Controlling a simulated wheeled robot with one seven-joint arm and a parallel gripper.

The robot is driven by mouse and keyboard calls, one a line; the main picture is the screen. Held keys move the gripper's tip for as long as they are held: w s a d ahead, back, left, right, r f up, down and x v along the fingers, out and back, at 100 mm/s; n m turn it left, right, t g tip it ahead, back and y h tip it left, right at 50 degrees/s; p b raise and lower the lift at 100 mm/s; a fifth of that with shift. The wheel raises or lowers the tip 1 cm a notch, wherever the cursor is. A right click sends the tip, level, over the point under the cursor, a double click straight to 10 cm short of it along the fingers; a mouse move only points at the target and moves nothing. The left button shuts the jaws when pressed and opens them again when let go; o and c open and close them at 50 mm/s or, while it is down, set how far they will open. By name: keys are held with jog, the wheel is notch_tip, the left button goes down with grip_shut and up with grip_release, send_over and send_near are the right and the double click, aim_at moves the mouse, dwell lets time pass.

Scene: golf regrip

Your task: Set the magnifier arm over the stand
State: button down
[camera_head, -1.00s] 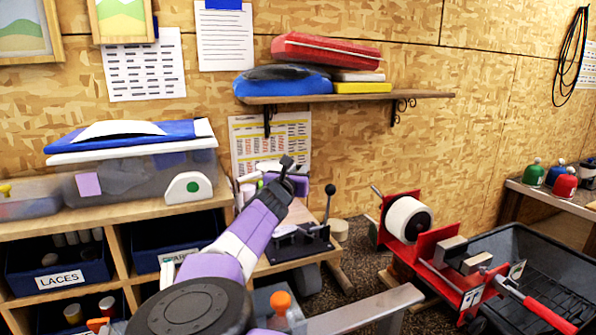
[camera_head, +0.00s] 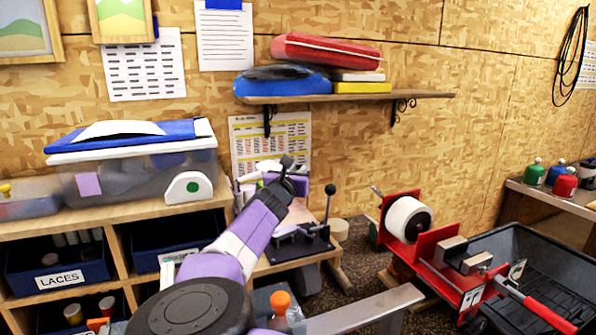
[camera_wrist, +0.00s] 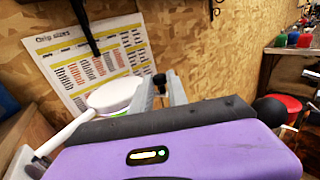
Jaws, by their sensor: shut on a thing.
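The magnifier arm (camera_wrist: 63,133) is a thin white bar with a round white head (camera_wrist: 119,93), seen at the left of the wrist view. In the head view its white head (camera_head: 266,166) shows just behind my purple gripper (camera_head: 299,184). In the wrist view my gripper (camera_wrist: 161,92) has its grey fingers beside the round head, with a small dark knob (camera_wrist: 160,79) between them. The fingers are shut on the magnifier, though the exact contact is partly hidden. I cannot clearly make out the stand; a black base with an upright lever (camera_head: 303,239) is below and right of my gripper.
A printed chart (camera_wrist: 92,64) hangs on the wall behind the magnifier. A wooden shelf (camera_head: 420,95) is above. A red machine with a white roll (camera_head: 403,219) and a black tray (camera_head: 560,250) stand to the right. A lidded bin (camera_head: 130,180) sits at left.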

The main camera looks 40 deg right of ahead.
jog(key=shift+a, duration=0.1)
dwell(0.3)
jog(key=shift+s+a+m+g+h+b, duration=0.15)
jog(key=shift+a+m+g+h+b, duration=0.15)
jog(key=shift+b, duration=0.45)
jog(key=s+a+m+g+h+b, duration=0.2)
jog(key=s+a+m+g+b, duration=0.2)
jog(key=b, duration=0.3)
jog(key=shift+s+r+g, duration=0.2)
jog(key=shift+s+g, duration=0.1)
jog(key=shift+g, duration=0.6)
jog(key=c, duration=1.3)
grip_release()
jog(key=shift+f, duration=0.1)
